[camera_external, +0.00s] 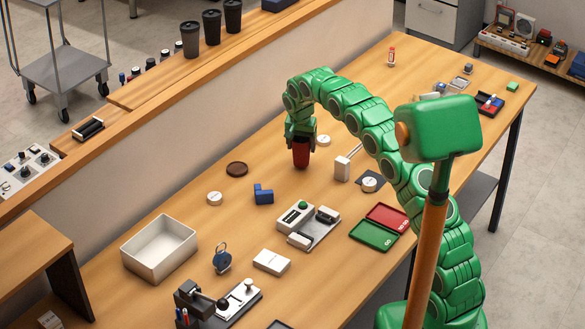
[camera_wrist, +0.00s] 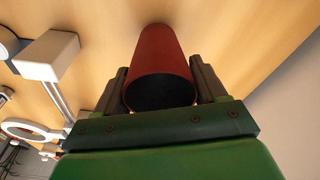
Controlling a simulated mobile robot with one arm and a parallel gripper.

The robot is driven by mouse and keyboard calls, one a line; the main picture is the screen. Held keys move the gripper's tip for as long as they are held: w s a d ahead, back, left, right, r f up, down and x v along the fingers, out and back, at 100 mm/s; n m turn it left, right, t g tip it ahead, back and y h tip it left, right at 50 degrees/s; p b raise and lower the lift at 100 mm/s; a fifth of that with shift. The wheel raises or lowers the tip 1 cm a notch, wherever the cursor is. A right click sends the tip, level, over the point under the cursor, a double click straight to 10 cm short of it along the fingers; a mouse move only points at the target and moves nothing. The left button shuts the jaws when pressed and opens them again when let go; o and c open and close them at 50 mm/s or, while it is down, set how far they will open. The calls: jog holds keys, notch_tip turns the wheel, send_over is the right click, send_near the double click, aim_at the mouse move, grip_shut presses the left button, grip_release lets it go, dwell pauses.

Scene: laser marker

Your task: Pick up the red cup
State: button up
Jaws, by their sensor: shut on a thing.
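The red cup (camera_external: 301,154) is a dark red tapered cup near the middle of the table in the external view. My gripper (camera_external: 301,138) reaches down on it from above. In the wrist view the red cup (camera_wrist: 160,62) lies between the two fingers of my gripper (camera_wrist: 160,92), with its dark open mouth towards my palm. The fingers are shut on its sides near the rim. In the external view the cup's upper part is hidden by my gripper. I cannot tell if its base touches the table.
A dark round coaster (camera_external: 237,169) and a blue block (camera_external: 263,194) lie left of the cup. A white block with a rod (camera_external: 342,168) stands close on its right. A white bin (camera_external: 159,248) sits further left. A raised ledge (camera_external: 180,75) runs along the table's back.

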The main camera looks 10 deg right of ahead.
jog(key=shift+r, duration=0.9)
jog(key=shift+s+d+r, duration=0.2)
jog(key=shift+s+r, duration=0.35)
jog(key=shift+s, duration=0.05)
jog(key=s+d+r, duration=0.1)
jog(key=s+r, duration=0.3)
jog(key=r, duration=0.1)
jog(key=shift+d, duration=0.3)
jog(key=s+d+r, duration=0.2)
jog(key=s+r, duration=0.1)
jog(key=s, duration=0.5)
jog(key=shift+d+r, duration=0.25)
jog(key=shift+d, duration=0.15)
